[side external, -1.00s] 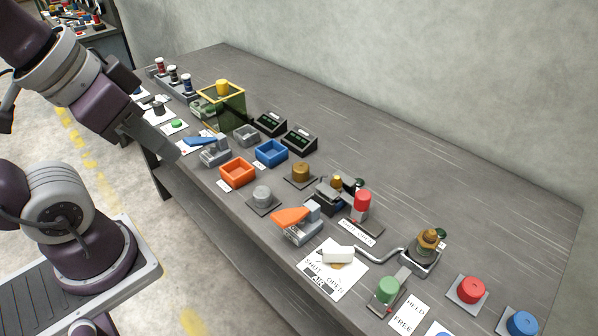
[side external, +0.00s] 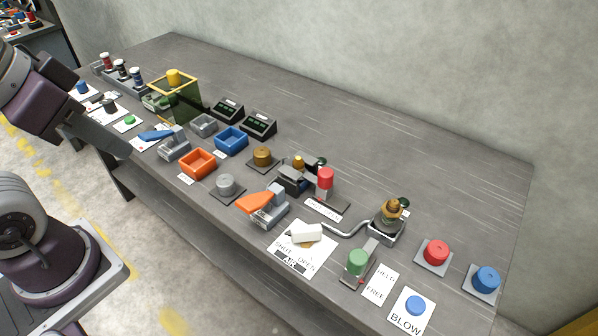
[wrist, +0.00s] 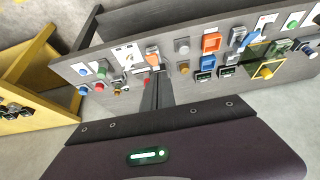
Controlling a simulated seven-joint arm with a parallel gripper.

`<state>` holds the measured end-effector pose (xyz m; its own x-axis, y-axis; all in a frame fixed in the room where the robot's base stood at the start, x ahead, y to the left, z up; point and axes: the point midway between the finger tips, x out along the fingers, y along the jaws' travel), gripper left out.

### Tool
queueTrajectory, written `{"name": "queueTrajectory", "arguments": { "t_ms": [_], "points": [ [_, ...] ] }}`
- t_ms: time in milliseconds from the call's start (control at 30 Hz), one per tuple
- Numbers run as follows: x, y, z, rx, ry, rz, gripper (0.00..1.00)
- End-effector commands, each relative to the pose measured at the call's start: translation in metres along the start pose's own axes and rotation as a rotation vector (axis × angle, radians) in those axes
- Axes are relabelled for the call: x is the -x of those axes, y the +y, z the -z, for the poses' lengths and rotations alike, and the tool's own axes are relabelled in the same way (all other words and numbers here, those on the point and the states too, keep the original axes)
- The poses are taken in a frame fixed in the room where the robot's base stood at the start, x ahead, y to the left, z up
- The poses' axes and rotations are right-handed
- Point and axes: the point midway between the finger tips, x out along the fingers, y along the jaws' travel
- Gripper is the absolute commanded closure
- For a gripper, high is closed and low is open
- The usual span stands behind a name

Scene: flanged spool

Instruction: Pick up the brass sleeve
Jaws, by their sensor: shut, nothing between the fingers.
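A short brass-coloured cylinder (side external: 262,155) stands on a dark square plate in the middle of the bench. It looks like the sleeve, but another brass-coloured part (side external: 393,211) sits upright in a grey fixture at the right, and a smaller one (side external: 298,163) sits in a dark clamp. I cannot tell for certain which is the sleeve. My gripper (side external: 118,146) is shut and empty, over the bench's front-left edge, well apart from all of these. In the wrist view its dark fingers (wrist: 151,96) point at the bench from a distance.
A grey cylinder (side external: 225,184), an orange tray (side external: 197,164), a blue tray (side external: 231,139) and an orange-handled clamp (side external: 263,204) crowd around the brass cylinder. A tall red-capped post (side external: 325,184) stands to its right. The bench's back strip (side external: 380,150) is clear.

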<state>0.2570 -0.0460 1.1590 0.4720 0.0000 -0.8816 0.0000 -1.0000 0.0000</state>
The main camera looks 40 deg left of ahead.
Motion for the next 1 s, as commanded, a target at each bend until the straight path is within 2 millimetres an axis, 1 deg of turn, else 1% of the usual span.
{"name": "queueTrajectory", "arguments": {
  "t_ms": [33,167,200,267,300,367,667,733,767,867,900,967,1000],
  "points": [
    [0.0,0.0,0.0,0.0,0.0,0.0,1.0],
    [0.0,0.0,0.0,0.0,0.0,0.0,0.74],
    [0.0,0.0,0.0,0.0,0.0,0.0,0.67],
    [0.0,0.0,0.0,0.0,0.0,0.0,0.55],
    [0.0,0.0,0.0,0.0,0.0,0.0,0.47],
    [0.0,0.0,0.0,0.0,0.0,0.0,0.35],
    [0.0,0.0,0.001,-0.006,-0.002,0.001,0.34],
    [-0.001,-0.002,0.013,-0.057,-0.018,0.007,0.34],
    [-0.003,-0.003,0.022,-0.1,-0.031,0.011,0.34],
    [-0.018,-0.009,0.07,-0.338,-0.1,0.018,0.34],
    [-0.03,-0.013,0.093,-0.457,-0.133,0.013,0.34],
    [-0.054,-0.02,0.126,-0.639,-0.182,-0.005,0.34],
    [-0.074,-0.026,0.146,-0.763,-0.214,-0.025,0.34]
  ]
}}
